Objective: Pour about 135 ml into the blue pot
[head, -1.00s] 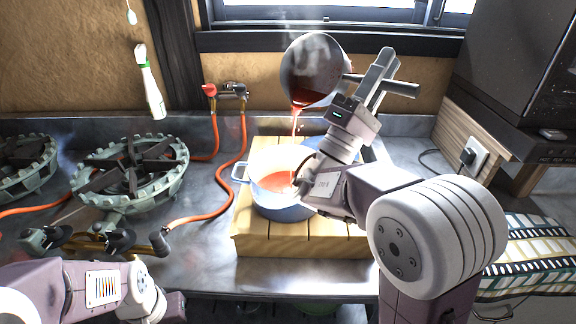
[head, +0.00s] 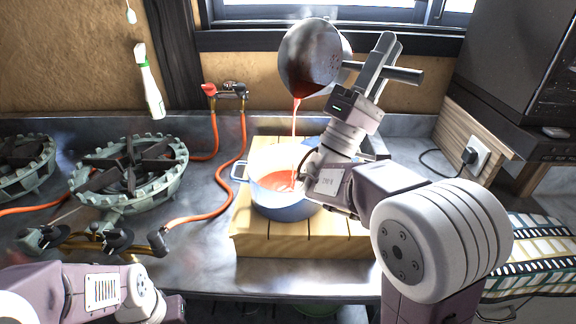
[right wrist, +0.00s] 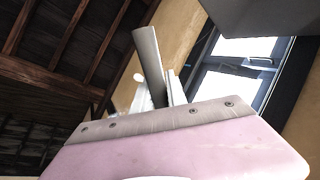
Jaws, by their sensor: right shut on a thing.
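The blue pot (head: 280,211) stands on a slatted wooden board (head: 262,245) and holds red liquid (head: 276,181). Above it a dark metal saucepan (head: 308,58) is tilted, and a thin red stream (head: 295,125) falls from its lip into the pot. Some red liquid still shows inside the saucepan. My right gripper (head: 384,72) is shut on the saucepan's handle (head: 398,74); the handle also shows in the right wrist view (right wrist: 150,66). The pot's right side is hidden behind my right arm. My left arm shows at the lower left, but its gripper is out of sight.
Gas burners (head: 130,170) with orange hoses (head: 243,140) stand on the counter to the left. A patterned cloth (head: 532,250) lies at the right, below a dark cabinet (head: 520,75). A window is behind.

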